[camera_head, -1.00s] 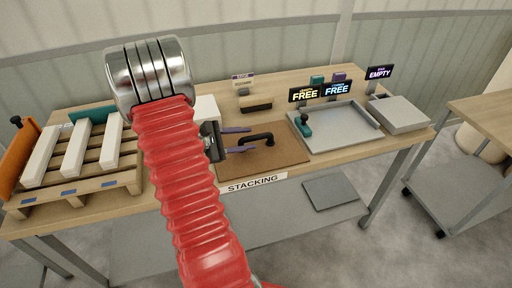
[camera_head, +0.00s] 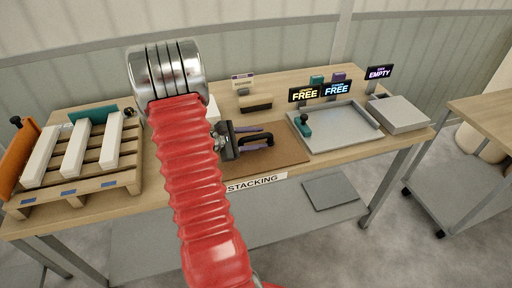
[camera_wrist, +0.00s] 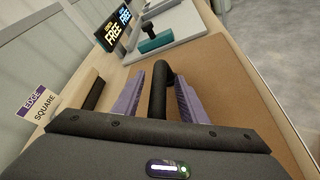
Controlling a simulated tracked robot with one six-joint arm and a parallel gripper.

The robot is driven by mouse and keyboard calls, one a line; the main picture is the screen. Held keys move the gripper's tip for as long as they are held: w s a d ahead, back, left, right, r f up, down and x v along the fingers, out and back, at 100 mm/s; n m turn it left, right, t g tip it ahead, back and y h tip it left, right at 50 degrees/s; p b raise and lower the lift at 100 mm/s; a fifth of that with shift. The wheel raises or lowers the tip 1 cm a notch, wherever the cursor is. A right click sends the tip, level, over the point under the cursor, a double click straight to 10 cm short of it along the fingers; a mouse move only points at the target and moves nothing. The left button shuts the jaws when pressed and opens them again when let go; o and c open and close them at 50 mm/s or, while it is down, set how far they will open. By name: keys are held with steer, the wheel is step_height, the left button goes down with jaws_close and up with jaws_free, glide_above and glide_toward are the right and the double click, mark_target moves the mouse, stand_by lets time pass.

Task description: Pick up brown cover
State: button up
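The brown cover (camera_head: 285,157) is a flat board lying on the table above the STACKING label, with a black bar handle (camera_head: 265,138) on it. In the wrist view the cover (camera_wrist: 235,90) fills the right side, and its handle (camera_wrist: 158,90) rises between my fingers. My gripper (camera_head: 248,139) is open, with one purple finger on each side of the handle. In the wrist view my gripper (camera_wrist: 160,80) shows narrow gaps between the fingers and the handle. My red arm hides part of the cover's left side.
A grey box (camera_head: 402,114) lies further right. A wooden pallet (camera_head: 95,180) with white bars is on the left. A black-and-wood block (camera_head: 256,106) sits behind the cover.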

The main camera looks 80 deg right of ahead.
steer(key=shift+c, duration=0.4)
jaws_close()
stand_by(0.4)
